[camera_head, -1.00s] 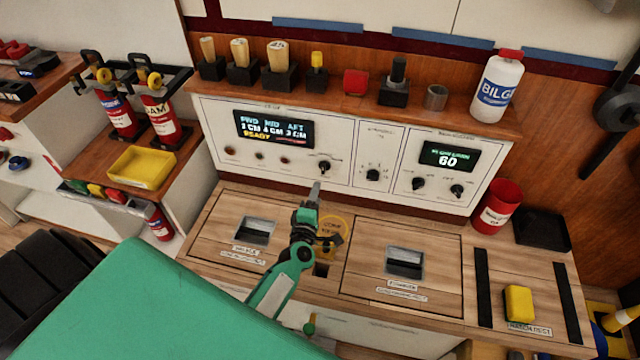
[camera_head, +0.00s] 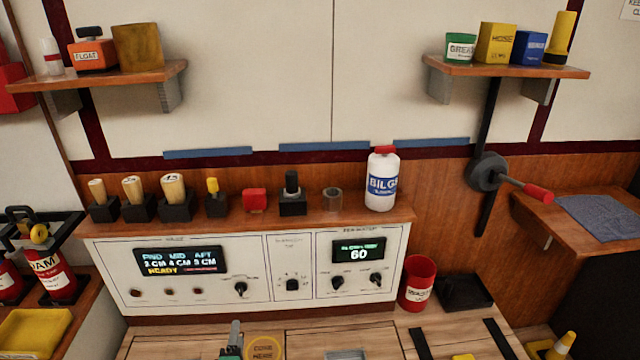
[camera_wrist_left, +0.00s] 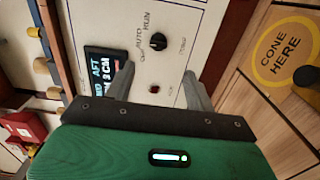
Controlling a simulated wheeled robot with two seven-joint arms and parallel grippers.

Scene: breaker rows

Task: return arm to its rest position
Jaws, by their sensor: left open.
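My left gripper (camera_head: 235,330) shows only at the bottom edge of the head view, above the wooden bench top and just left of the round yellow "CONE HERE" mark (camera_head: 264,348). In the left wrist view the gripper (camera_wrist_left: 160,88) is open, with two grey fingers apart and nothing between them. Its fingers point at the white control panel (camera_wrist_left: 180,25), with a black AUTO/RUN knob (camera_wrist_left: 158,41) beyond the gap. The rest of my left arm is below the head picture. My right gripper is not in view.
A shelf (camera_head: 330,225) above the panel holds wooden plugs, a red block and a white BILGE bottle (camera_head: 381,180). A red can (camera_head: 417,283) and black tray (camera_head: 464,292) stand right of the panel. A red-handled crank (camera_head: 510,180) juts from the wall.

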